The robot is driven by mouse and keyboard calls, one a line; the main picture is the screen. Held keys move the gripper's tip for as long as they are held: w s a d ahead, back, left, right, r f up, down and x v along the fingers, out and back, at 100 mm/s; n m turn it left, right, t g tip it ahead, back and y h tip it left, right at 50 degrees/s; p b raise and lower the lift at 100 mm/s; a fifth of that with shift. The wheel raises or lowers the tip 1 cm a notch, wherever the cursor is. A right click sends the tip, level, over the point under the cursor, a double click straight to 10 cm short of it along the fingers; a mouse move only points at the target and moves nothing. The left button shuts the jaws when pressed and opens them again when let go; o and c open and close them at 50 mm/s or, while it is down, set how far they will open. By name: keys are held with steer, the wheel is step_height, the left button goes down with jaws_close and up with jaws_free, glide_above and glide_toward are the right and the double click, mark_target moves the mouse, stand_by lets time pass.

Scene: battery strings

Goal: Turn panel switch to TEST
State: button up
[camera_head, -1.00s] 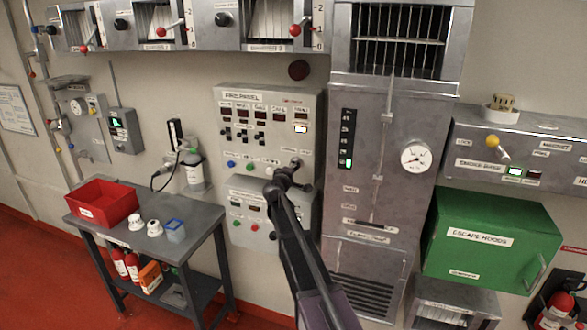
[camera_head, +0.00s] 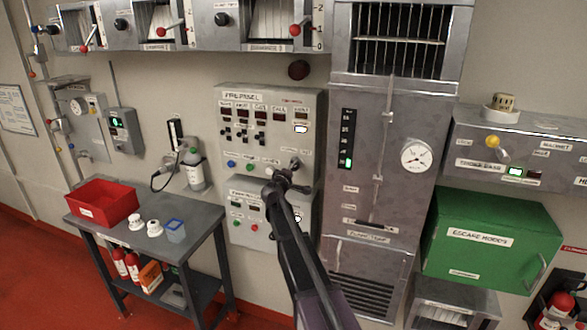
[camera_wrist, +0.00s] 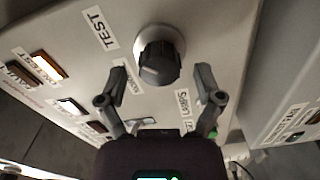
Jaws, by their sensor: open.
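The panel switch is a dark round knob (camera_wrist: 160,62) on a pale collar, in the upper middle of the wrist view. A TEST label (camera_wrist: 98,28) lies to its upper left in that view. In the head view the knob (camera_head: 295,163) is at the lower right of the fire panel (camera_head: 236,160). My gripper (camera_wrist: 161,72) is open and empty. Its two fingertips stand to the left and right of the knob's lower part, apart from it as seen. In the head view my gripper (camera_head: 287,183) is just below the knob. Which way the knob points is unclear.
A lower box (camera_head: 240,196) with buttons sits under the panel. A tall metal cabinet (camera_head: 376,140) stands close on the right. A table (camera_head: 205,213) with a red bin (camera_head: 102,212) is on the left. A row of metal units with red-knobbed levers (camera_head: 295,29) runs above.

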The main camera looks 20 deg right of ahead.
steer(key=v, duration=1)
steer(key=shift+s+a, duration=0.15)
steer(key=shift+s, duration=0.1)
steer(key=s+d+f+m+g+y+b, duration=0.2)
steer(key=s+d+f+m+g, duration=0.2)
steer(key=s+f+m+g, duration=0.75)
steer(key=s+a+f+n+g+y, duration=0.1)
steer(key=s+a+f+y, duration=0.2)
steer(key=s, duration=0.4)
steer(key=s+a+f+n+g+y, duration=0.1)
steer(key=s+a+f+y, duration=0.1)
steer(key=s, duration=0.5)
steer(key=s+a+f+n+g+y+b, duration=0.1)
steer(key=s+a+f+y, duration=0.2)
steer(key=s, duration=0.4)
step_height(320, 180, down, 2)
steer(key=shift+s+a+f+y, duration=0.1)
steer(key=shift+s+a+y, duration=0.2)
steer(key=shift+s+a, duration=0.15)
steer(key=shift+w, duration=0.1)
